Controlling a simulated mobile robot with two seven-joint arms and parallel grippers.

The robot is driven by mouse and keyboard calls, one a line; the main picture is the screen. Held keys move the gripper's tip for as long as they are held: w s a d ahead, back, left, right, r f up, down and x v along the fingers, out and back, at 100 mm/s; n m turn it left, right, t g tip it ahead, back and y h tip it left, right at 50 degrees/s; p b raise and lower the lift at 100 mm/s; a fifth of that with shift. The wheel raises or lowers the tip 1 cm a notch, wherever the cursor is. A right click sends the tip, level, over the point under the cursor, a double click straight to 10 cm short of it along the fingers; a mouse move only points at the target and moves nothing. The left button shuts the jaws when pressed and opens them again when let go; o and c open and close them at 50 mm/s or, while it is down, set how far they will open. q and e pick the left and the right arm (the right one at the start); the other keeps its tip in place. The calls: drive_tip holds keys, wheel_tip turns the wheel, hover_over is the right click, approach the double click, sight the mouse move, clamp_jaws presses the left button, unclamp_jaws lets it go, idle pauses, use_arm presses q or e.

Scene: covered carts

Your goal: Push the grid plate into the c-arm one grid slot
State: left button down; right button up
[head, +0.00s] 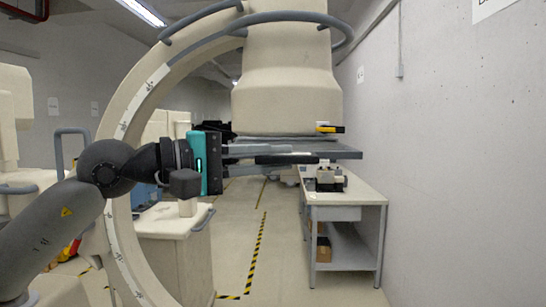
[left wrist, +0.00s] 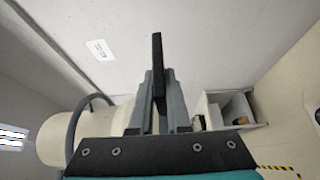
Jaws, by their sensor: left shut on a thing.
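The grid plate (head: 345,152) is a thin dark grey slab, held roughly level just below the beige detector housing (head: 288,95) of the c-arm (head: 128,105). My left gripper (head: 300,154) comes in from the left, its fingers shut on the plate. In the left wrist view the plate (left wrist: 157,50) shows edge-on as a dark strip between the grey fingertips (left wrist: 160,78). A thin grey layer lies along the housing's underside, with a yellow and black piece (head: 330,129) at its right. I cannot make out the slot opening. My right gripper is not in view.
A bench (head: 365,196) with a small device (head: 327,178) on it stands behind, to the right, by the wall. A beige cart (head: 172,222) stands below my left gripper. The floor between them is clear, with striped tape (head: 256,255).

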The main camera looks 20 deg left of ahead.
sight(277, 143)
use_arm(q)
drive_tip(key=shift+w+a+r+p, duration=0.1)
drive_tip(key=shift+w+a+p, duration=0.35)
drive_tip(key=shift+w, duration=1)
drive_tip(key=shift+w+a+p, duration=0.4)
drive_tip(key=shift+w+p, duration=0.05)
drive_tip(key=shift+w, duration=1)
drive_tip(key=shift+w+a+r+p, duration=0.1)
drive_tip(key=shift+w+a+p, duration=0.35)
drive_tip(key=shift+w, duration=1)
drive_tip(key=shift+w, duration=0.3)
drive_tip(key=shift+w+a+p, duration=0.2)
drive_tip(key=shift+w, duration=0.4)
drive_tip(key=shift+w+a+p, duration=0.2)
drive_tip(key=shift+w, duration=0.35)
drive_tip(key=shift+w, duration=0.35)
drive_tip(key=shift+w+a+p, duration=0.3)
drive_tip(key=shift+w+p, duration=0.05)
drive_tip(key=shift+w, duration=0.5)
drive_tip(key=shift+w+a+p, duration=0.3)
drive_tip(key=shift+w+p, duration=0.05)
drive_tip(key=shift+w, duration=0.55)
drive_tip(key=shift+w+a+p, duration=0.25)
drive_tip(key=shift+w+p, duration=0.05)
drive_tip(key=shift+w, duration=0.6)
drive_tip(key=shift+w+a, duration=0.1)
drive_tip(key=shift+w, duration=0.2)
drive_tip(key=shift+w+a+p, duration=0.1)
drive_tip(key=shift+w+p, duration=0.2)
drive_tip(key=shift+w, duration=0.1)
